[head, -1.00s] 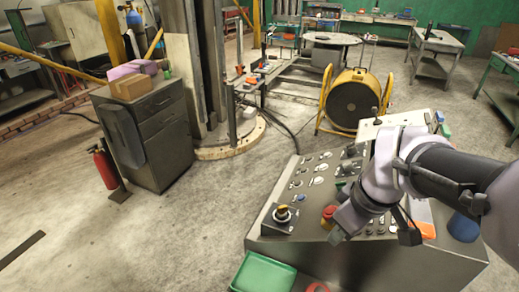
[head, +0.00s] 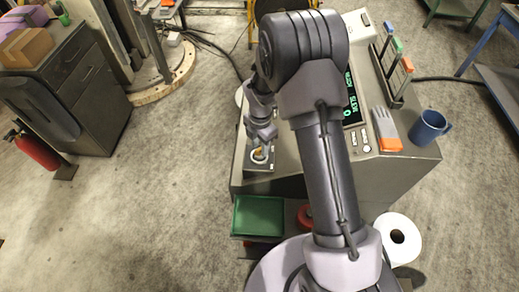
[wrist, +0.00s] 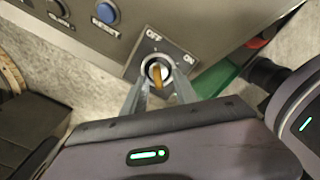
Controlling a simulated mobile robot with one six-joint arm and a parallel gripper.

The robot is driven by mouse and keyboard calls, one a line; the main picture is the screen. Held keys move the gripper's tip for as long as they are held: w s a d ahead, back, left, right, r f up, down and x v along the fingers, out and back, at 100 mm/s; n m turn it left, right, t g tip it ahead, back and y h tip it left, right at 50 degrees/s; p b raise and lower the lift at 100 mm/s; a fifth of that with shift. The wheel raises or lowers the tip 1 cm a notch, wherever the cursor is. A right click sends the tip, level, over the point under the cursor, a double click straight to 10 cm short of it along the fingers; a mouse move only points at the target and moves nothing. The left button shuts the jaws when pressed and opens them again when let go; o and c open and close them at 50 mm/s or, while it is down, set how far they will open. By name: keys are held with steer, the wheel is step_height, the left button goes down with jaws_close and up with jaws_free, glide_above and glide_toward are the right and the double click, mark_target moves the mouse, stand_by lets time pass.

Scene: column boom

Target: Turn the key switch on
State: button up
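The key switch (wrist: 156,70) shows in the wrist view as a yellow key in a round collar on a dark plate marked OFF at the top and ON at the right. The key stands roughly in line with the OFF mark. My gripper (wrist: 157,80) has one finger on each side of the key, with gaps visible between fingers and key, so it looks open. In the head view the switch (head: 259,154) sits at the console's near left corner, with my gripper (head: 262,136) just over it. My arm hides much of the console.
A blue RESET button (wrist: 106,12) is near the switch plate. A green tray (head: 259,216) lies at the console's front. A blue mug (head: 428,127) and a grey-and-orange glove (head: 385,128) are on its right. A paper roll (head: 398,238) stands in front.

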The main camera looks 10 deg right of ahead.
step_height(320, 180, down, 2)
steer(key=shift+w+a+f, duration=0.15)
steer(key=shift+f, duration=0.05)
jaws_close()
steer(key=shift+m+b, duration=0.4)
steer(key=shift+m, duration=0.5)
steer(key=shift+m+b, duration=0.4)
steer(key=shift+m, duration=0.7)
steer(key=shift+m+b, duration=0.75)
steer(key=shift+m, duration=1.35)
steer(key=shift+r+m+b, duration=0.1)
steer(key=shift+m+b, duration=0.6)
steer(key=shift+m, duration=1.6)
steer(key=shift+m+b, duration=0.65)
steer(key=shift+m, duration=1.05)
